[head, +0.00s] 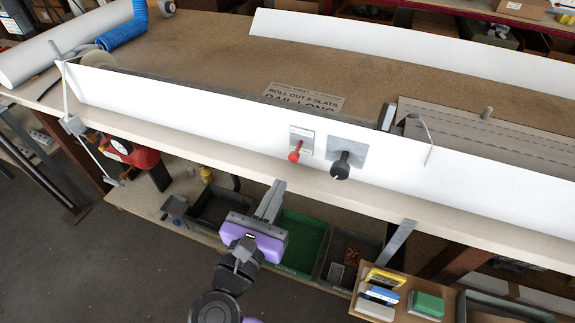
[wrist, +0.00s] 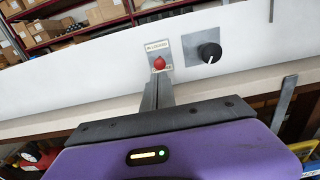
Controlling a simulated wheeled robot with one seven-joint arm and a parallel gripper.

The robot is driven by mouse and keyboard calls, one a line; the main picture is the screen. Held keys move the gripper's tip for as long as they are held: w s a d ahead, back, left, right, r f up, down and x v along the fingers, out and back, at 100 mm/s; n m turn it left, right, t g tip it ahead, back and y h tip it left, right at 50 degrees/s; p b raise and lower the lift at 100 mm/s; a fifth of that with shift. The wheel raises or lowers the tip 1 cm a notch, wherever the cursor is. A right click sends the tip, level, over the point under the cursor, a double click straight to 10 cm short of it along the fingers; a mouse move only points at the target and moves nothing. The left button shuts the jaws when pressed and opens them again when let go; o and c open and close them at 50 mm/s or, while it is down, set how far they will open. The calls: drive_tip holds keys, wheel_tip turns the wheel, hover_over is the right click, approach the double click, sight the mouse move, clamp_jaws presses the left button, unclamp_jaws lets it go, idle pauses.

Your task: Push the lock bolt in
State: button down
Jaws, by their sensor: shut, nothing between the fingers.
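A red-headed bolt (head: 296,152) sticks out from a small grey labelled plate (head: 301,136) on the white front panel. In the wrist view its round red head (wrist: 159,62) faces me, just above the fingertips. My gripper (head: 278,184) is shut and empty, in front of the panel, below and left of the red head in the head view. In the wrist view the closed fingers (wrist: 158,80) point at the panel just under the head. They look apart from it, but the exact gap is hard to tell.
A black knob (head: 342,165) on a grey square plate sits close to the right of the bolt. The long white panel (head: 200,118) runs along the bench front (head: 380,200). A metal strip (head: 398,240) hangs at the right. Bins (head: 300,243) stand on the shelf below.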

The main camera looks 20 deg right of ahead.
sight(293, 160)
drive_tip(key=shift+p+x, duration=0.6)
drive_tip(key=shift+x, duration=2.55)
